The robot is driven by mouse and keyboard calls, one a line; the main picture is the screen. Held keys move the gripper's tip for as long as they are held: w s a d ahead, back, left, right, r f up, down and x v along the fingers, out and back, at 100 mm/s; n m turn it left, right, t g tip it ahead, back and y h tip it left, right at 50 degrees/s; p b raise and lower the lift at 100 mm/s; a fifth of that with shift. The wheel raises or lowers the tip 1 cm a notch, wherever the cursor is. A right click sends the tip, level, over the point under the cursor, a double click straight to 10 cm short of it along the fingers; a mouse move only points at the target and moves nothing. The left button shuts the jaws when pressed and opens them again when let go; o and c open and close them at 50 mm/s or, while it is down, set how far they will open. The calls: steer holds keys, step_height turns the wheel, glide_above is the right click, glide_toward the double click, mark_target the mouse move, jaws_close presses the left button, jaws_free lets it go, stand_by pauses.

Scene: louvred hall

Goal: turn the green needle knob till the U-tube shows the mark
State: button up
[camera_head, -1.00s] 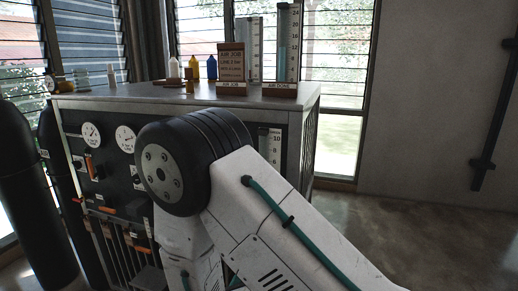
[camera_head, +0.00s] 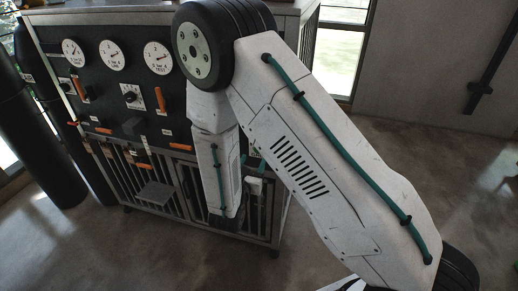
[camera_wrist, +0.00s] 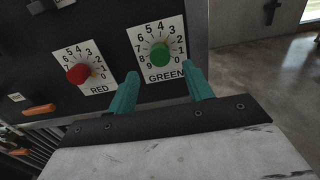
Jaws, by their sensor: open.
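The green knob (camera_wrist: 160,54) shows in the wrist view on a white dial plate (camera_wrist: 174,74) marked GREEN, with numbers around it. My gripper (camera_wrist: 160,88) is open, its two teal fingers apart, just below the knob in that view. The knob lies beyond the fingertips, between their lines, and no contact shows. In the head view my arm covers the green knob, and only part of the teal fingers (camera_head: 256,163) shows. No U-tube or mark can be made out now.
A red knob (camera_wrist: 78,73) on a dial plate marked RED sits left of the green one. The dark panel (camera_head: 115,85) carries round gauges (camera_head: 113,54) and orange levers (camera_head: 159,98). Open floor (camera_head: 400,160) lies right of the cabinet.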

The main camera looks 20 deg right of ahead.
mark_target(258, 151)
steer(key=shift+x, duration=3.35)
jaws_close()
